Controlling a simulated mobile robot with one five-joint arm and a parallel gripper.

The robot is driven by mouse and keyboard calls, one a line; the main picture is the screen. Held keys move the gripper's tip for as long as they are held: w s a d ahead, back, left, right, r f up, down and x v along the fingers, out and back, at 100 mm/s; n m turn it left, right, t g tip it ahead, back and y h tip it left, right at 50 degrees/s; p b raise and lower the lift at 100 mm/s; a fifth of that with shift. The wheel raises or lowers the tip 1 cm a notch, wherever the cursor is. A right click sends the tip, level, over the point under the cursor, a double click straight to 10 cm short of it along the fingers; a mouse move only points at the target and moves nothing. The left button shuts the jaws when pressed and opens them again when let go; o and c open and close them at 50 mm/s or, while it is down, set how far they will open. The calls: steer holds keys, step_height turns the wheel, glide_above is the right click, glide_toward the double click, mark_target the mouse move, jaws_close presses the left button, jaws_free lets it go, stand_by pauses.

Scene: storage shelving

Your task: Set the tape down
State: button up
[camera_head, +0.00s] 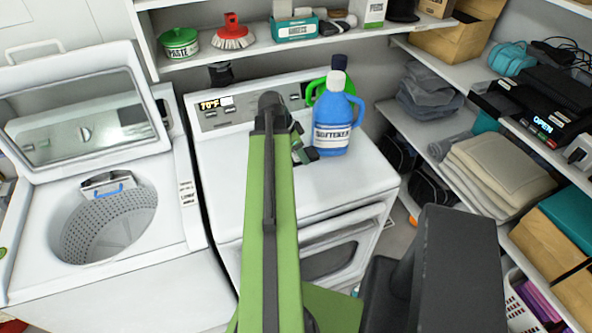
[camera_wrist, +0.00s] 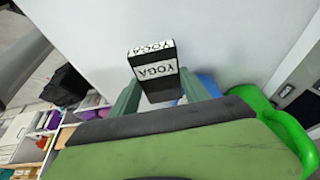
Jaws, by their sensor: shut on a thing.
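The tape is a black block with white labels reading "YOGA" (camera_wrist: 155,69). In the wrist view it sits between the two green fingers of my gripper (camera_wrist: 164,88), which is shut on it. In the head view my gripper (camera_head: 301,148) is over the white dryer top (camera_head: 235,150), just left of the blue softener bottle (camera_head: 333,112). Only a small dark part of the tape (camera_head: 311,154) shows there. I cannot tell whether the tape touches the dryer top.
A green bottle (camera_head: 318,88) stands behind the blue one. An open washer (camera_head: 165,215) is on the left. A shelf (camera_head: 265,44) with a brush and boxes runs above, and stocked shelves (camera_head: 440,150) stand on the right. The dryer top's left part looks clear.

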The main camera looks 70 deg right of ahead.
steer(key=shift+w+a+f, duration=0.15)
steer(key=shift+w+f, duration=0.3)
steer(key=shift+w, duration=0.25)
step_height(320, 180, down, 4)
steer(key=b, duration=0.4)
steer(key=shift+f+b, duration=0.15)
steer(key=shift+b, duration=0.15)
steer(key=shift+r, duration=0.25)
steer(key=shift+f, duration=0.25)
steer(key=o, duration=1.5)
steer(key=shift+r, duration=0.1)
steer(key=shift+c, duration=0.2)
